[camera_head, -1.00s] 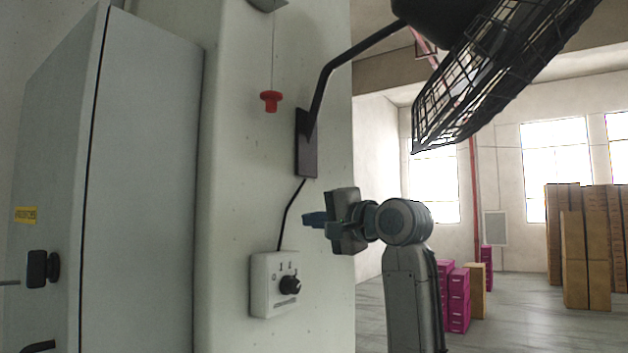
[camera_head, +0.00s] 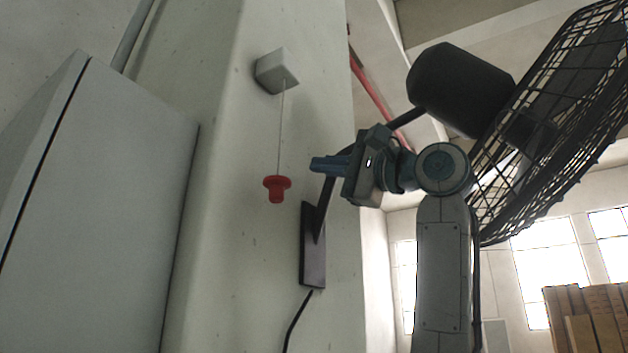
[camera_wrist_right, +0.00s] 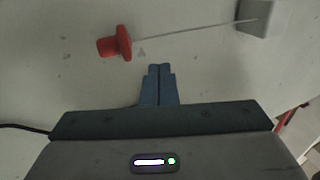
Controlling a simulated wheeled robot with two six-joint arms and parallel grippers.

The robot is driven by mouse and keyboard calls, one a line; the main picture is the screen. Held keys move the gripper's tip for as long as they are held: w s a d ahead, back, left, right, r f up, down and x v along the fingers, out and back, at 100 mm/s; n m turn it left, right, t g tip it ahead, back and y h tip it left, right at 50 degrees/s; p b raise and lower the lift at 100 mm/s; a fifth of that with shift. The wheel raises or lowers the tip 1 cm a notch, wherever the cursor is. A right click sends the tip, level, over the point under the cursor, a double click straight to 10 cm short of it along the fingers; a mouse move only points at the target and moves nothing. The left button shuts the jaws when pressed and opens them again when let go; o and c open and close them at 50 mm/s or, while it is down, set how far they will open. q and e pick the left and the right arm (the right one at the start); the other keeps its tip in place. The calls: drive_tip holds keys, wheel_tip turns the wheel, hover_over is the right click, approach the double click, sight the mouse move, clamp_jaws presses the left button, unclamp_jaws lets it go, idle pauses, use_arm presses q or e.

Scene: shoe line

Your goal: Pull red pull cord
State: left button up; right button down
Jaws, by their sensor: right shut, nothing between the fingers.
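The red pull cord handle (camera_head: 277,188) hangs on a thin cord below a small grey box (camera_head: 277,71) on the pale pillar. My right gripper (camera_head: 314,164) is shut and empty, to the right of the handle and slightly higher in the head view, with its fingers pointing left towards the cord. In the right wrist view the shut fingers (camera_wrist_right: 159,70) are apart from the red handle (camera_wrist_right: 115,43), which lies ahead and to the left. The cord runs from it to the grey box (camera_wrist_right: 259,17) at the upper right. My left gripper is not in view.
A caged black fan (camera_head: 555,110) is mounted on the pillar by a bent arm and a dark plate (camera_head: 312,245), close behind my right arm. A grey cabinet (camera_head: 130,200) stands at left. Stacked boxes (camera_head: 590,315) are far right.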

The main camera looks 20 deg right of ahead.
sight(282, 177)
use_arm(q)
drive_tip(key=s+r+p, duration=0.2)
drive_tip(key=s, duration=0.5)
use_arm(e)
drive_tip(key=w+a, duration=0.3)
drive_tip(key=w+a+p, duration=0.1)
drive_tip(key=a, duration=0.1)
drive_tip(key=shift+w+r, duration=0.25)
drive_tip(key=shift+r, duration=0.1)
drive_tip(key=shift+a+r, duration=0.1)
drive_tip(key=shift+a, duration=0.15)
drive_tip(key=shift+s+a+r, duration=0.1)
drive_tip(key=shift+a, duration=0.25)
drive_tip(key=shift+w, duration=0.3)
drive_tip(key=shift+s, duration=0.1)
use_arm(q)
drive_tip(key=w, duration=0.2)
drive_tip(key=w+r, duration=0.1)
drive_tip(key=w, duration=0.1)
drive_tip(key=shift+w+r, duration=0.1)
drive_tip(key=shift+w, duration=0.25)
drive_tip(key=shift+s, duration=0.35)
